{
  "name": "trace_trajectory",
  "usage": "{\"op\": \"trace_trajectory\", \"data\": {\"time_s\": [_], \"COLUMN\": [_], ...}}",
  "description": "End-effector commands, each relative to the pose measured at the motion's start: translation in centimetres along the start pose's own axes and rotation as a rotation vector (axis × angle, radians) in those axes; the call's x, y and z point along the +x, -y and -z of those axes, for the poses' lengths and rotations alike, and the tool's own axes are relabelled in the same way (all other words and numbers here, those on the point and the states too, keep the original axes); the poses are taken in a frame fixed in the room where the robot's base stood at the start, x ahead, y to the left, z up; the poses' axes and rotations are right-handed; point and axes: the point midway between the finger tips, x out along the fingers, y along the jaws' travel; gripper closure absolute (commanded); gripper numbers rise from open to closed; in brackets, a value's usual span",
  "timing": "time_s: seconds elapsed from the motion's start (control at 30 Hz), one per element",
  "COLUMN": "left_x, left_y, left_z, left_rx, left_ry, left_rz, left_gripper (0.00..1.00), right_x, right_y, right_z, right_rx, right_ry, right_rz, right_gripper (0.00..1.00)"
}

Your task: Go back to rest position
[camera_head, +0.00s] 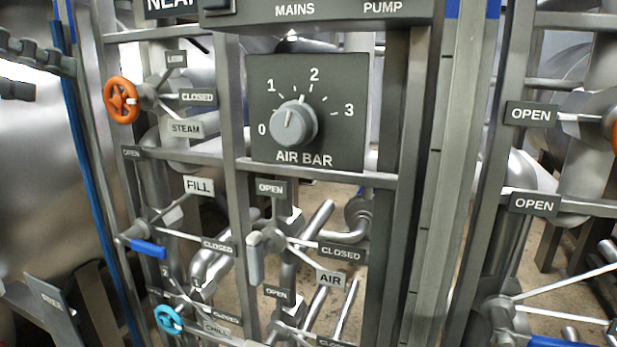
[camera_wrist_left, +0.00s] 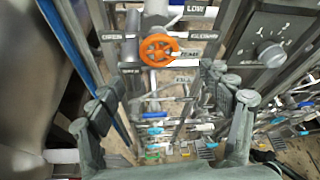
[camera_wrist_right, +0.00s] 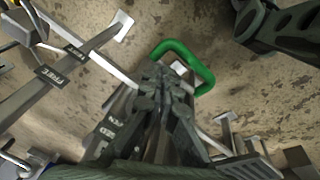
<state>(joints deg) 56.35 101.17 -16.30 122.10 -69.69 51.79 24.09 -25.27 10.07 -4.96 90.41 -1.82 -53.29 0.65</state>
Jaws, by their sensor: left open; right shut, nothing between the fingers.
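My left gripper (camera_head: 28,68) shows at the upper left edge of the head view, its dark fingers apart and empty. In the left wrist view its fingers (camera_wrist_left: 165,92) stand wide apart, with the orange handwheel (camera_wrist_left: 159,50) beyond them. That orange handwheel (camera_head: 122,100) is right of the gripper in the head view, apart from it. My right gripper (camera_wrist_right: 162,88) is shut with nothing in it. It appears in front of a green loop handle (camera_wrist_right: 187,52) in the right wrist view; whether they touch I cannot tell. The right gripper is outside the head view.
A metal frame holds the AIR BAR dial (camera_head: 293,122), its pointer near 2. Below are a grey lever (camera_head: 254,258), a blue lever (camera_head: 148,248) and a cyan handwheel (camera_head: 168,319). A large steel vessel (camera_head: 40,175) stands at left. Grey bars labelled FREE (camera_wrist_right: 47,74) lie near the right gripper.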

Motion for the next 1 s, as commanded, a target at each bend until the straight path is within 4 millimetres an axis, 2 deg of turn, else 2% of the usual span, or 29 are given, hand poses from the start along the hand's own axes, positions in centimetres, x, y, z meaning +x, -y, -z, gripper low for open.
{"op": "trace_trajectory", "data": {"time_s": [0.3,0.47,0.9,1.0], "left_x": [2.5,4.5,11.8,11.7], "left_y": [0.2,0.1,0.1,-0.2], "left_z": [0.0,0.0,0.0,0.0], "left_rx": [0.0,-0.004,-0.004,-0.144], "left_ry": [-0.001,0.002,0.0,0.0], "left_rz": [0.008,0.009,0.004,0.053], "left_gripper": [0.21,0.21,0.21,0.21], "right_x": [0.0,0.0,0.0,0.0], "right_y": [0.0,0.0,0.0,0.0], "right_z": [0.0,0.0,-0.1,-0.1], "right_rx": [0.0,0.0,0.0,-0.001], "right_ry": [0.001,0.001,0.001,0.0], "right_rz": [0.0,0.0,0.0,0.0], "right_gripper": [1.0,1.0,1.0,1.0]}}
